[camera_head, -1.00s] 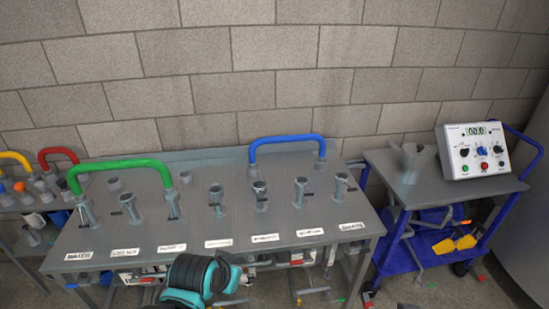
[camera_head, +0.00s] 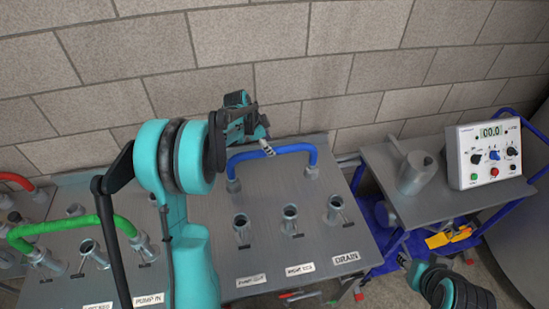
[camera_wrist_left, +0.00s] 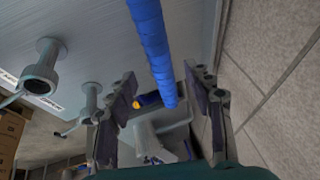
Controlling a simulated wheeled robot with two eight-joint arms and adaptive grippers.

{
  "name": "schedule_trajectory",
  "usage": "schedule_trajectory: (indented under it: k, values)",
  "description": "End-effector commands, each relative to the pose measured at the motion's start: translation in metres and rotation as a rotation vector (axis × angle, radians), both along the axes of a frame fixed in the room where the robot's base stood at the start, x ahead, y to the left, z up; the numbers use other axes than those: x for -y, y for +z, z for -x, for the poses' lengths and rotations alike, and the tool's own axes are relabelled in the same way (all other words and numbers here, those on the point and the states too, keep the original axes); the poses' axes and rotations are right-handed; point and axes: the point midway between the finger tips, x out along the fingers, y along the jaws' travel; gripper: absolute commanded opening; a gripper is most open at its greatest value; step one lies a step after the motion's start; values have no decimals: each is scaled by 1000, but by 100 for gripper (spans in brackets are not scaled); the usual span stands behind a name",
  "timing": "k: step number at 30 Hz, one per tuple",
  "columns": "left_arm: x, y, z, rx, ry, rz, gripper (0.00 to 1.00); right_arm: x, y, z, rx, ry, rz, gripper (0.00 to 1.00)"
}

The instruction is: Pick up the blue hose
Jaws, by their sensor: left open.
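The blue hose (camera_head: 292,149) is an arch standing on two grey fittings at the back of the grey steel table (camera_head: 262,262). My left gripper (camera_head: 266,147) is over the top of the arch, its fingers open. In the left wrist view the blue hose (camera_wrist_left: 150,40) runs down between the two open fingers of the left gripper (camera_wrist_left: 160,78), with a gap on either side. The head view does not show clearly whether a finger touches it. My right gripper is not in view; only a teal and black arm part shows at lower right.
A green hose (camera_head: 70,224) arches at the table's left, with a red hose (camera_head: 18,181) beyond it. Several upright valve fittings stand in front of the blue hose. A blue cart (camera_head: 440,182) with a control box (camera_head: 487,155) and metal jug (camera_head: 414,174) stands right. The wall is close behind.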

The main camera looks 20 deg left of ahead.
Motion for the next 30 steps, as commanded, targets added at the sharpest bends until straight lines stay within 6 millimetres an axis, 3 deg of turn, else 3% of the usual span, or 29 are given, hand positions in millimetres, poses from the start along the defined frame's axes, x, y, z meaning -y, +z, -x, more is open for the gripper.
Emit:
schedule_trajectory:
  k: [13,21,23,27,30]
  values:
    - [11,-54,-21,1,0,0,52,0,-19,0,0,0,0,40]
    - [13,-59,-23,0,2,-1,52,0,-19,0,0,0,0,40]
    - [13,-59,-23,0,2,-1,41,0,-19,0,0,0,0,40]
    - [12,-59,-23,0,2,-1,4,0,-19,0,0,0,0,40]
    - [13,-58,-23,0,2,0,0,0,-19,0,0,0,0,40]
